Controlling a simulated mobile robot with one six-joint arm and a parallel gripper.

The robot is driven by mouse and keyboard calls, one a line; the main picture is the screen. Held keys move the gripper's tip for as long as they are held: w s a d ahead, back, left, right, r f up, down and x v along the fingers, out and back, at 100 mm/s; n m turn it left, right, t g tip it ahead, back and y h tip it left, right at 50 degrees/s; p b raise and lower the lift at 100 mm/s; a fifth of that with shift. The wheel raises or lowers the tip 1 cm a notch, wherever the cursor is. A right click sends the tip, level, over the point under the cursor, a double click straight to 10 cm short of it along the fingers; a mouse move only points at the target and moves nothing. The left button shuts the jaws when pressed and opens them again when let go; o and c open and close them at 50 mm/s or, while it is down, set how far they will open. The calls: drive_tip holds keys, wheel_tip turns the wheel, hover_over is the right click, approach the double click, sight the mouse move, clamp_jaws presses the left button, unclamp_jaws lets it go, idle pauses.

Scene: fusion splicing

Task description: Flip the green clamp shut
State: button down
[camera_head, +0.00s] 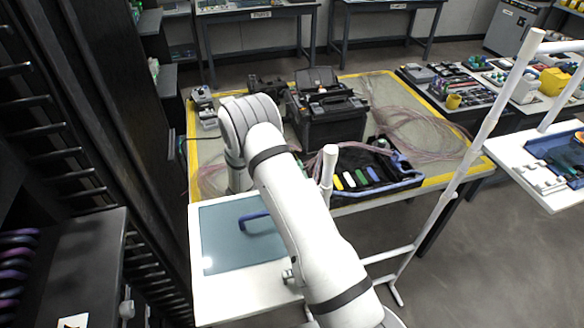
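My white arm reaches up from the bottom of the picture and over the near left part of the work table (408,118). Its far end bends down beside a black splicing machine (334,122), whose lid stands up at the back. My gripper is hidden behind the arm, so its fingers do not show. I cannot make out the green clamp for certain.
Thin pink fibres (420,130) lie loosely on the table's right side. A white-framed board (222,238) with a blue handle is at the near left, partly behind my arm. A dark rack (85,150) stands close on the left. A white pole (480,140) stands on the right.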

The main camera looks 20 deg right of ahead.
drive_tip(key=shift+d+r, duration=0.15)
drive_tip(key=shift+d, duration=0.25)
idle(0.3)
drive_tip(key=shift+a+f+b, duration=0.25)
drive_tip(key=shift+a+b, duration=0.35)
drive_tip(key=shift+a, duration=0.25)
drive_tip(key=shift+a+f+b, duration=0.25)
drive_tip(key=shift+a+b, duration=0.3)
drive_tip(key=shift+a, duration=0.3)
drive_tip(key=shift+a+f+b, duration=0.3)
drive_tip(key=shift+a+b, duration=0.1)
drive_tip(key=shift+a, duration=0.2)
drive_tip(key=shift+a+f+b, duration=0.2)
drive_tip(key=shift+a+b, duration=0.2)
drive_tip(key=shift+a, duration=0.55)
drive_tip(key=shift+a+f+b, duration=0.2)
drive_tip(key=shift+a+b, duration=0.2)
drive_tip(key=shift+a, duration=0.5)
